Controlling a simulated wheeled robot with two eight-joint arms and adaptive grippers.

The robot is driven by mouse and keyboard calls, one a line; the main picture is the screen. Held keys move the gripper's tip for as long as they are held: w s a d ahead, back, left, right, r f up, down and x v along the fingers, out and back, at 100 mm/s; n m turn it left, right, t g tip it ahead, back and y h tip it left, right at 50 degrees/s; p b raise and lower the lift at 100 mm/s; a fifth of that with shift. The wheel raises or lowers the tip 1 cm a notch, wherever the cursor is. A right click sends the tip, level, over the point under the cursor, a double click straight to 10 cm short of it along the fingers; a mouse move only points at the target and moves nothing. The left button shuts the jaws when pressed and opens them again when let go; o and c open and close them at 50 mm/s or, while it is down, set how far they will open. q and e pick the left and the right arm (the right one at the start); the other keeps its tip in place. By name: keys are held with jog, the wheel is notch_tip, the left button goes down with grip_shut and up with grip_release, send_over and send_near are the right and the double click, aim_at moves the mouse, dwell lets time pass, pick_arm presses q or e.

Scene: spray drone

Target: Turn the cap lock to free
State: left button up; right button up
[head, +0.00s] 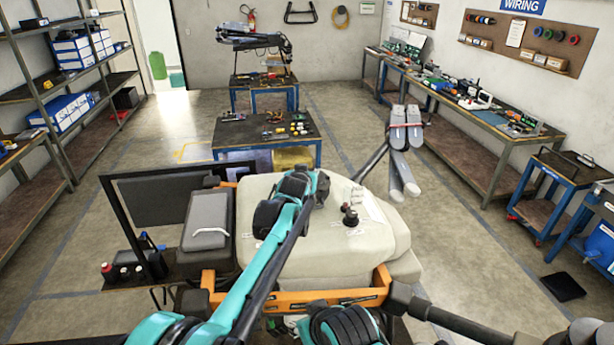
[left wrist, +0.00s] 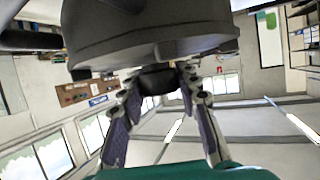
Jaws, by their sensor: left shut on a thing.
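The spray drone's pale tank (head: 250,195) fills the middle of the head view. My left arm reaches over it from the lower left, and its links hide the left gripper there. In the left wrist view, my left gripper (left wrist: 160,85) is shut, its two fingertips on the sides of a small dark part, which looks like the cap lock (left wrist: 157,78). That part sits against a broad, rounded grey body (left wrist: 150,35). The turn position of the lock cannot be read. Small black knobs (head: 350,216) stand on the tank's right part.
Grey folded drone arms (head: 405,135) stick up behind the tank. A dark case (head: 206,220) lies at its left. A low table with small parts (head: 230,135) stands beyond. Workbenches (head: 490,125) line the right wall and shelves the left, with open floor between.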

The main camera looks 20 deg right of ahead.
dwell(0.4)
pick_arm(q)
jog(key=o, duration=1.1)
jog(key=shift+o, duration=0.5)
jog(key=shift+s+a+r, duration=0.1)
jog(key=shift+s+r, duration=0.1)
jog(key=shift+s, duration=0.05)
jog(key=v, duration=1.2)
jog(key=shift+f, duration=0.25)
